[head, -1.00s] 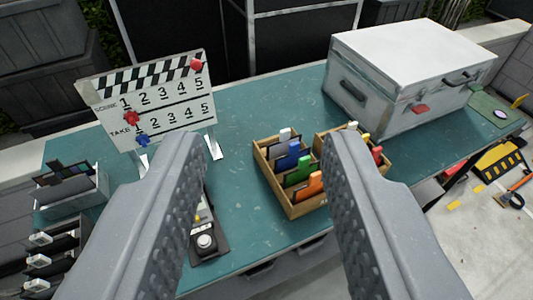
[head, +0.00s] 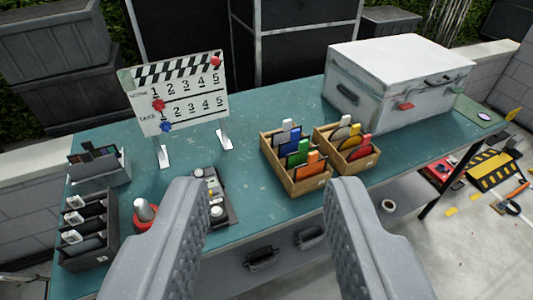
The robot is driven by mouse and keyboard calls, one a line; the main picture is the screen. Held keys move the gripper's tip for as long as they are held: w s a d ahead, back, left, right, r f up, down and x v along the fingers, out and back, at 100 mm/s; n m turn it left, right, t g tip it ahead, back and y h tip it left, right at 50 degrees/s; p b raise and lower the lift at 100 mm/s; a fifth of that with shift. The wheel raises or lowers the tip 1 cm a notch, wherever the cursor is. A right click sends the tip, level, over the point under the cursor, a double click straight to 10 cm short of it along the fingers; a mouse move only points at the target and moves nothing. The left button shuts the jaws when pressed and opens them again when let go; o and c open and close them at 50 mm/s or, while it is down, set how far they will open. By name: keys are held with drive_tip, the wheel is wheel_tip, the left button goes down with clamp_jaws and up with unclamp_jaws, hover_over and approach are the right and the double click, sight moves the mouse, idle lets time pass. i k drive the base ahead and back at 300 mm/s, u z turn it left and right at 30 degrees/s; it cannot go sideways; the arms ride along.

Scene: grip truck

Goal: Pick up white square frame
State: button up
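My gripper (head: 266,195) is open and empty, with its two grey fingers wide apart in the foreground. No thing is clearly recognisable as a white square frame. A wooden box (head: 309,184) between the fingers, farther off on the table, holds white, blue, green and orange upright pieces. Its white piece (head: 287,125) stands at the back, and its full shape is hidden. A second wooden box (head: 356,168) beside it holds several coloured pieces. A black rack (head: 96,255) at the left holds dark slabs with white labels.
A clapperboard (head: 180,95) stands at the table's back left. A white case (head: 395,85) sits at the back right. A control panel (head: 216,190) and a red-based knob (head: 145,215) lie near the left finger. The teal table (head: 260,105) is bare between clapperboard and case.

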sight(283, 135)
drive_tip(key=u, duration=0.05)
drive_tip(key=k, duration=0.35)
drive_tip(key=z, duration=0.2)
drive_tip(key=i, duration=0.9)
drive_tip(key=u, duration=0.1)
drive_tip(key=k, duration=0.5)
drive_tip(key=u, duration=0.4)
drive_tip(key=i, duration=1.6)
drive_tip(key=z, duration=0.25)
